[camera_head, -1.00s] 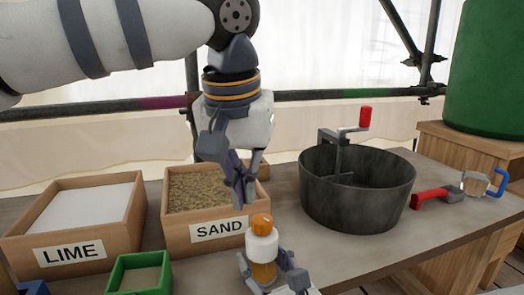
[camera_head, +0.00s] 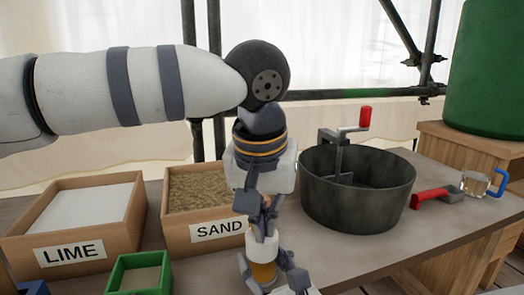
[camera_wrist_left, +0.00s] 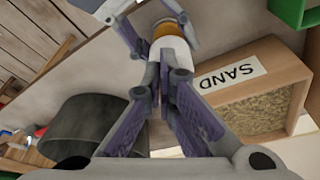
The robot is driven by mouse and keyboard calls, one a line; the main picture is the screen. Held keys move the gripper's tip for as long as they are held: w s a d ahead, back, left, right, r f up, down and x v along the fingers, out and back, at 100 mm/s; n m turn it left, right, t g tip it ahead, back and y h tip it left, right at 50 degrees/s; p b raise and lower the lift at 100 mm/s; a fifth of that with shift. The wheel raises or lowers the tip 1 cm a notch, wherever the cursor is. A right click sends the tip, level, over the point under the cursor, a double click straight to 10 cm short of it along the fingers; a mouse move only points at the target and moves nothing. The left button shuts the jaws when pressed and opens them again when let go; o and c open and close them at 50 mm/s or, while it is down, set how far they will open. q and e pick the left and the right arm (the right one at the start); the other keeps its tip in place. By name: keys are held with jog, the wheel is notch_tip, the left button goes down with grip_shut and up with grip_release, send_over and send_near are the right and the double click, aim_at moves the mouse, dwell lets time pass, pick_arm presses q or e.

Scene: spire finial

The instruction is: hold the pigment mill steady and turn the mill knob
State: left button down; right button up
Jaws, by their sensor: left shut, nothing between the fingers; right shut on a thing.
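The pigment mill shows its white upper part (camera_head: 261,245) and amber body (camera_head: 263,271) at the bottom middle of the head view. My right gripper (camera_head: 270,277) is shut around the amber body, and the mill stands upright. My left gripper (camera_head: 264,226) points down over the mill's top. Its fingers are shut with nothing between them, and they hide the orange mill knob in the head view. In the left wrist view, the white part (camera_wrist_left: 173,52) lies just past my left fingertips; I cannot tell whether they touch the knob.
A lime box (camera_head: 117,252), a sand box (camera_head: 187,243) and a green tray (camera_head: 115,283) stand to the left. A dark mixing drum (camera_head: 345,210) with a red-handled crank (camera_head: 365,120) stands to the right.

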pick_arm(q)
jog(key=shift+a+f, duration=0.25)
jog(key=shift+a, duration=0.05)
dwell(0.6)
jog(key=shift+w+a, duration=0.15)
jog(key=shift+a, duration=0.4)
jog(key=shift+w+a, duration=0.15)
jog(key=shift+a, duration=0.35)
jog(key=shift+r, duration=0.1)
jog(key=shift+d+r, duration=1.45)
jog(key=shift+r, duration=1.85)
jog(key=f, duration=0.6)
jog(key=shift+s+a+f, duration=0.15)
jog(key=shift+s+f, duration=0.15)
jog(key=shift+s, duration=0.05)
